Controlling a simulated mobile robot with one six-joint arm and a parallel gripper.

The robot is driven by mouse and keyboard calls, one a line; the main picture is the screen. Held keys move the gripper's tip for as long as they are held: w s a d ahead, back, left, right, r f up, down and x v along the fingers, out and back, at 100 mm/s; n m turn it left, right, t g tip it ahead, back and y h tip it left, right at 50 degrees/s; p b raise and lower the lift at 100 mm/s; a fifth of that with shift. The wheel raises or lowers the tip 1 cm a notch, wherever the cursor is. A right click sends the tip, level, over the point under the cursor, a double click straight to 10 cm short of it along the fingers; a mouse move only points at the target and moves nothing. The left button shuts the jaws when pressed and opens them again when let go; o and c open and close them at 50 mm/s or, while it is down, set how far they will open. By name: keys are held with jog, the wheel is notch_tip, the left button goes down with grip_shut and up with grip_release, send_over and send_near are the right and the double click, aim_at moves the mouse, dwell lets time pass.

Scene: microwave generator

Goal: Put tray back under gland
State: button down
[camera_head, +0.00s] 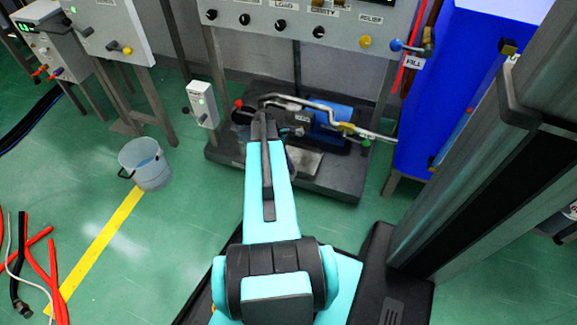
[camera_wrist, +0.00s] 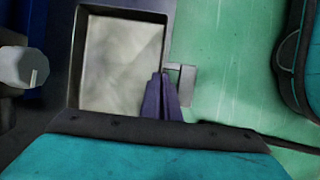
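The tray, a shallow rectangular pan with dark walls and a pale grey floor, shows in the wrist view (camera_wrist: 118,62). A small grey handle (camera_wrist: 185,88) sticks out from its right side. In the head view the tray (camera_head: 305,162) is a grey patch on the dark pump base, partly hidden by my arm. My gripper (camera_wrist: 162,78) has its dark fingers close together at the tray's right wall, beside the handle. I cannot tell whether they grip it. The gland is not clearly distinguishable; my arm covers part of the pump's near side.
The blue pump (camera_head: 335,127) with pipes stands on a dark base (camera_head: 345,182). A control panel (camera_head: 300,25) rises behind, and a blue tank (camera_head: 450,85) stands right. A bucket (camera_head: 146,164) and red hoses (camera_head: 40,260) are on the left floor.

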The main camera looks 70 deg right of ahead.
jog(key=c, duration=2)
grip_release()
jog(key=shift+f, duration=0.1)
jog(key=p+v, duration=0.5)
jog(key=v, duration=0.7)
